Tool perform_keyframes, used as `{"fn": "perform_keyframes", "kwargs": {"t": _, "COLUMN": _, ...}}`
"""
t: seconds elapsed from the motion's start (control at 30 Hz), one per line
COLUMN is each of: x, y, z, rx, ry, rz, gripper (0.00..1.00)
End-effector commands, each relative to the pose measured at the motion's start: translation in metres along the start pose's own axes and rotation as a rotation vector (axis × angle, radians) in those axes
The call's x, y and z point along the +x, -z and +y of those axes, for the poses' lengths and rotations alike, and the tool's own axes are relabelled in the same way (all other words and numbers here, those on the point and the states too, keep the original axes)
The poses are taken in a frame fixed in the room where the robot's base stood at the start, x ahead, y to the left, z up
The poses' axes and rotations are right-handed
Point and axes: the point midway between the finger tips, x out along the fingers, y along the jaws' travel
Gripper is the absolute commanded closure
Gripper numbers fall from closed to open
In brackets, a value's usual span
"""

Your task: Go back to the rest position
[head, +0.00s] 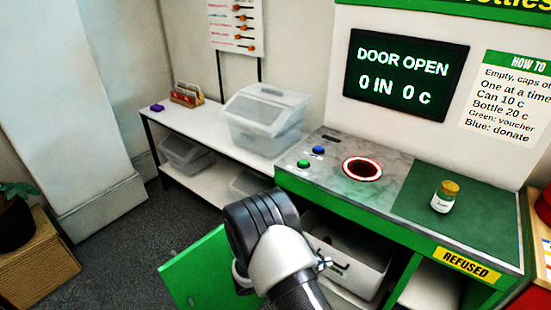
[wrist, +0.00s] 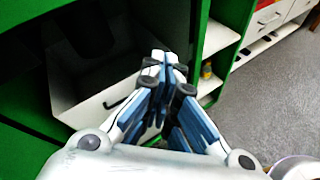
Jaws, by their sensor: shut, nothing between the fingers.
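My gripper (wrist: 166,72) is shut and empty in the wrist view, with its fingertips together. It is in front of the open cabinet of the return machine. A white bin (wrist: 88,110) with a dark handle slot stands inside the cabinet, to the left of the fingers; it also shows in the head view (head: 375,275). In the head view my arm reaches low across the front of the machine and hides part of the opening. The green door (head: 203,268) hangs open to the left of my arm.
The machine's screen (head: 405,82) reads "DOOR OPEN, 0 IN, 0 c". A jar (head: 443,201) with a gold lid stands upright on the green mat (head: 410,190), right of the red-ringed hole (head: 362,169). A white shelf (head: 190,122) with a lidded clear box (head: 265,122) stands behind.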

Motion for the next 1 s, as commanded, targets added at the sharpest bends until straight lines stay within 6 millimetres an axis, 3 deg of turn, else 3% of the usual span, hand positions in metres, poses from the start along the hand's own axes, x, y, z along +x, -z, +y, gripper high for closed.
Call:
{"fn": "perform_keyframes", "kwargs": {"t": 0.03, "x": -0.004, "y": -0.030, "z": 0.006, "rx": 0.073, "ry": 0.053, "rz": 0.008, "gripper": 1.00}}
{"fn": "perform_keyframes", "kwargs": {"t": 0.2, "x": -0.021, "y": -0.112, "z": -0.001, "rx": 0.297, "ry": 0.239, "rz": 0.052, "gripper": 1.00}}
{"fn": "perform_keyframes", "kwargs": {"t": 0.5, "x": -0.066, "y": -0.226, "z": -0.045, "rx": 0.705, "ry": 0.527, "rz": 0.185, "gripper": 1.00}}
{"fn": "perform_keyframes", "kwargs": {"t": 0.7, "x": -0.105, "y": -0.276, "z": -0.083, "rx": 0.983, "ry": 0.685, "rz": 0.312, "gripper": 1.00}}
{"fn": "perform_keyframes", "kwargs": {"t": 1.0, "x": -0.171, "y": -0.315, "z": -0.132, "rx": 1.395, "ry": 0.852, "rz": 0.557, "gripper": 1.00}}
